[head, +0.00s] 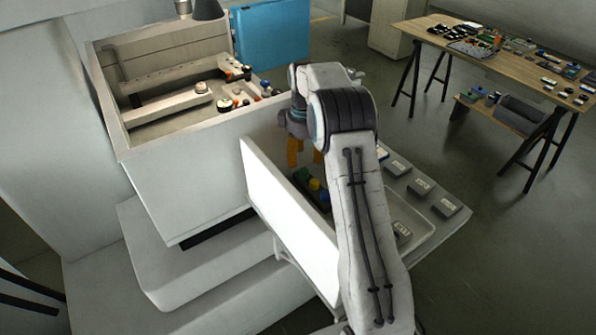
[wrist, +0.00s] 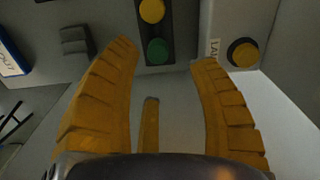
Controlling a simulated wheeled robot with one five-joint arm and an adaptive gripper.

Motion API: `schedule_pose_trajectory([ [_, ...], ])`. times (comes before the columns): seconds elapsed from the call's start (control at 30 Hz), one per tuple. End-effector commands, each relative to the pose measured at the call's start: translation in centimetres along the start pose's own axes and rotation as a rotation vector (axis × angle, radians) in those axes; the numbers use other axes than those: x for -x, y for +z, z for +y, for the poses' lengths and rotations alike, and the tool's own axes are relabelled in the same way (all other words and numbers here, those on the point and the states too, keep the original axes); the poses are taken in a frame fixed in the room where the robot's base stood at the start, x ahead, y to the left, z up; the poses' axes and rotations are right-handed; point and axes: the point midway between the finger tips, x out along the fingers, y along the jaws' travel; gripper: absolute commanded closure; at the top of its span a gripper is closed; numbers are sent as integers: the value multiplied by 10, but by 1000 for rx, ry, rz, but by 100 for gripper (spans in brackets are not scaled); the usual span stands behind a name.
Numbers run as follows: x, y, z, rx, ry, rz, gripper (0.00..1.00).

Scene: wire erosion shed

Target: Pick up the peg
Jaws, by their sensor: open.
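Several coloured round-topped pegs stand in a dark rack (wrist: 137,30) inside the open white drawer. In the head view I see a green peg (head: 302,174), a yellow peg (head: 314,184) and a blue one (head: 325,196). In the wrist view a yellow top (wrist: 152,10) and a green top (wrist: 157,50) show on the rack. Which one is the task's peg I cannot tell. My gripper (head: 306,160) has orange fingers, open and empty, pointing down above the rack. Its fingertips (wrist: 165,58) spread either side of the green top in the wrist view.
The drawer's tall white front panel (head: 285,215) stands close beside the gripper. Another yellow round top (wrist: 243,53) sits on a labelled block. Grey labelled blocks (head: 422,186) lie on the tray at right. An open white machine tank (head: 185,180) stands at left.

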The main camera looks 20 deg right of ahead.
Motion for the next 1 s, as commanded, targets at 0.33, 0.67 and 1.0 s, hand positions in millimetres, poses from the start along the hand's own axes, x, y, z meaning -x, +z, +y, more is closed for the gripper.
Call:
schedule_pose_trajectory([
  [0.33,-29,2,1,0,-2,-4,46],
  [0.67,-62,2,2,0,-1,-2,46],
  [1.0,-66,2,2,0,0,0,45],
])
